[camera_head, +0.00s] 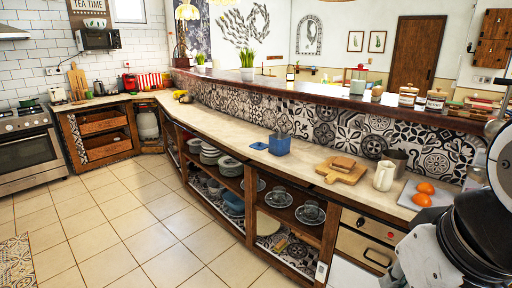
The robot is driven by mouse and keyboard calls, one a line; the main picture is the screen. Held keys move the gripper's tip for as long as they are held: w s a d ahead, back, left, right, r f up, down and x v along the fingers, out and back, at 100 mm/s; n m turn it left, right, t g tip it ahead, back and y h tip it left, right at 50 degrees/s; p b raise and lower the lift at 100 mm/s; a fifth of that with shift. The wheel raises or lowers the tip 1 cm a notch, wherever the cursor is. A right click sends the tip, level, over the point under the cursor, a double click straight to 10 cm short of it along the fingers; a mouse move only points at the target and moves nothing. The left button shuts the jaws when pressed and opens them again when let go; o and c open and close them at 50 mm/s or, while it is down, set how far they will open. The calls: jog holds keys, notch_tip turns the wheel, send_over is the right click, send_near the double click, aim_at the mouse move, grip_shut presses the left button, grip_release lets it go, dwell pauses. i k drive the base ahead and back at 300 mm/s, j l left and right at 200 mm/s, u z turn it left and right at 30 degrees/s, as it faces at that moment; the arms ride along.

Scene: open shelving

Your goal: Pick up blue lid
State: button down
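A small flat blue piece that looks like the blue lid (259,146) lies on the counter top, near its front edge in the middle of the view. A blue open-topped container (279,144) stands upright just to its right. I cannot tell whether the two touch. Parts of my arm fill the lower right corner.
A raised tiled ledge (330,100) runs behind. Counter left of the lid and the floor (130,220) are clear.

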aim_at(258, 146)
jog(key=i+j, duration=0.2)
jog(key=i, duration=0.3)
jog(key=i+j+z, duration=0.1)
jog(key=i, duration=0.4)
jog(key=i+j, duration=0.35)
jog(key=i, duration=0.15)
jog(key=i+j+z, duration=0.1)
jog(key=i, duration=0.4)
jog(key=i+j, duration=0.4)
jog(key=i+j+z, duration=0.1)
jog(key=i+j, duration=0.15)
jog(key=i, duration=0.3)
